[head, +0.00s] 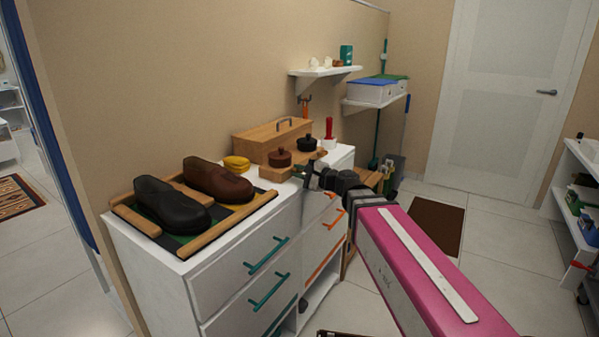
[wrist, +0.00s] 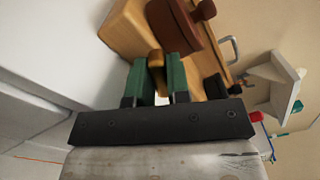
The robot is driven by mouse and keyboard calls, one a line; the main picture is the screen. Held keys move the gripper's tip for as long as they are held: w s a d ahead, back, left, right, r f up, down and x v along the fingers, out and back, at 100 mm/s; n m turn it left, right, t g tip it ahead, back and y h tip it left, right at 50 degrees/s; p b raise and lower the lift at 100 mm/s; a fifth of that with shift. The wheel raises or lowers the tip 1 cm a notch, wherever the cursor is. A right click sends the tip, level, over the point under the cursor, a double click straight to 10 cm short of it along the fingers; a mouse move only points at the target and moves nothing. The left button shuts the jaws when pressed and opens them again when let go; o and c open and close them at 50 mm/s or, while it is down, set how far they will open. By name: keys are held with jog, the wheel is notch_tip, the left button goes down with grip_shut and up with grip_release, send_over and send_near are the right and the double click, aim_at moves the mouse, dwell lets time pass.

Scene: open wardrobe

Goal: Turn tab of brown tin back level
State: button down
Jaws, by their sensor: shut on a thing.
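The brown tin (head: 280,159) with a round knob on its lid sits on a wooden block (head: 269,174) on top of the white cabinet. It shows large in the wrist view (wrist: 178,27), tipped by the camera's angle. My gripper (head: 307,174) is at the front of the block, just right of the brown tin. In the wrist view its green fingers (wrist: 157,80) are shut on a small brass-brown tab (wrist: 156,60) beside the tin's lower edge. The fingers hide part of the tab, and I cannot tell how far it is turned.
A black tin (head: 308,144) stands behind, right of the brown tin, near a red-handled item (head: 329,128). Drawers with teal and orange handles face the open floor.

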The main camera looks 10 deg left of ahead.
jog(key=n, duration=0.4)
jog(key=shift+f+n, duration=0.2)
jog(key=shift+n, duration=0.2)
dwell(0.4)
jog(key=c, duration=1.1)
grip_release()
